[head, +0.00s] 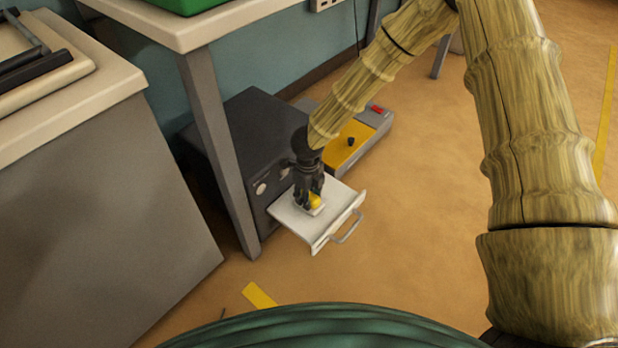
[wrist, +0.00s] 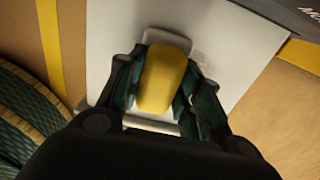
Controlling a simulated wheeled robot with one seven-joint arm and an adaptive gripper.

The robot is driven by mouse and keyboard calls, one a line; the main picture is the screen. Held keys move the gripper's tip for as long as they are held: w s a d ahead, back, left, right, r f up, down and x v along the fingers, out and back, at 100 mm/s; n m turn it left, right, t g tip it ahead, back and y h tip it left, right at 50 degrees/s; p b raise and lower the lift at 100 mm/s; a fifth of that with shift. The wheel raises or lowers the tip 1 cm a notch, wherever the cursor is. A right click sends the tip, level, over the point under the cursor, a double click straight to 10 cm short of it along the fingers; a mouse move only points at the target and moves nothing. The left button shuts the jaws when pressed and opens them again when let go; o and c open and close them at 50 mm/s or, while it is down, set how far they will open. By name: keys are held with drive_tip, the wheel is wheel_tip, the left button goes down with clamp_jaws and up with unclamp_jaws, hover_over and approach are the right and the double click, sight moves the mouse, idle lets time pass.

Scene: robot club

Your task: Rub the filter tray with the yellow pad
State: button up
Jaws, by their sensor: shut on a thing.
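The filter tray (head: 326,233) is a pale, flat drawer pulled out from the front of a dark grey box on the floor, with a handle on its outer edge. It also shows as a white surface in the wrist view (wrist: 240,50). My gripper (head: 310,194) points down over the tray. It is shut on the yellow pad (wrist: 162,80), which has a yellow grip on a whitish base. The pad (head: 314,202) is at the tray's surface; I cannot tell if its underside touches. A faint grey smudge (wrist: 203,50) lies on the tray beside the pad.
The dark grey box (head: 240,150) stands under a table, beside the table leg (head: 222,150). A yellow-topped grey unit (head: 350,145) with a black knob and red switch stands behind the tray. A grey cabinet (head: 110,220) is at left. Floor right of the tray (head: 420,230) is clear.

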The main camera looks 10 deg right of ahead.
wheel_tip(320, 180, up, 3)
drive_tip(key=shift+d+f+p, duration=0.1)
drive_tip(key=shift+f+p, duration=0.1)
drive_tip(key=shift+p, duration=0.1)
drive_tip(key=shift+d+r+p, duration=0.15)
drive_tip(key=shift+r+p, duration=0.45)
drive_tip(key=shift+p, duration=0.2)
wheel_tip(320, 180, up, 4)
drive_tip(key=p, duration=0.5)
drive_tip(key=shift+r, duration=0.15)
